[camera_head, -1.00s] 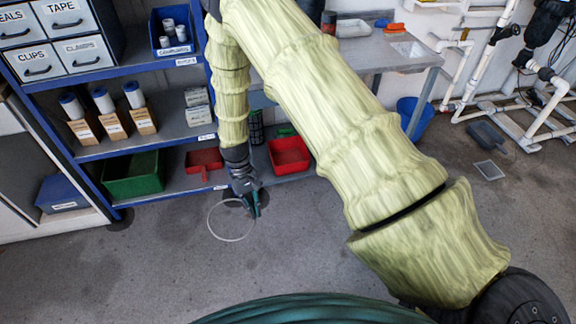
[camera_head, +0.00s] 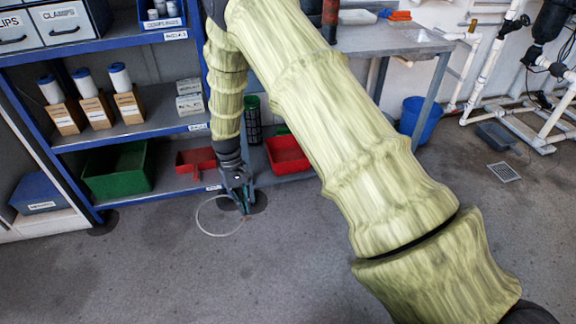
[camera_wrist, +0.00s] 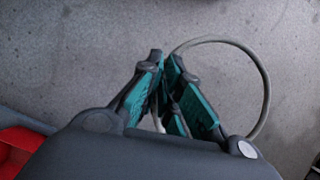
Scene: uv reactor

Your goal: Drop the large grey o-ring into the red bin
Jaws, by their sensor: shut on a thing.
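The large grey o-ring (camera_head: 198,217) is a thin, pale hoop. It hangs from my gripper (camera_head: 244,211) above the grey floor, in front of the shelves. In the wrist view the ring (camera_wrist: 266,88) curves out to the right from between the teal-padded fingers of my gripper (camera_wrist: 164,58), which are shut on it. A red bin (camera_head: 287,155) sits on a low shelf under the bench, right of and beyond my gripper. A red edge (camera_wrist: 22,140) shows at the wrist view's lower left; which bin is unclear.
A green bin (camera_head: 118,172) and a blue box (camera_head: 40,194) stand left. The blue rack (camera_head: 60,146) holds boxed rolls above. A dark mesh cylinder (camera_head: 252,120) stands between rack and bench. A bench leg (camera_head: 432,96) and blue bucket (camera_head: 420,119) are right. The front floor is open.

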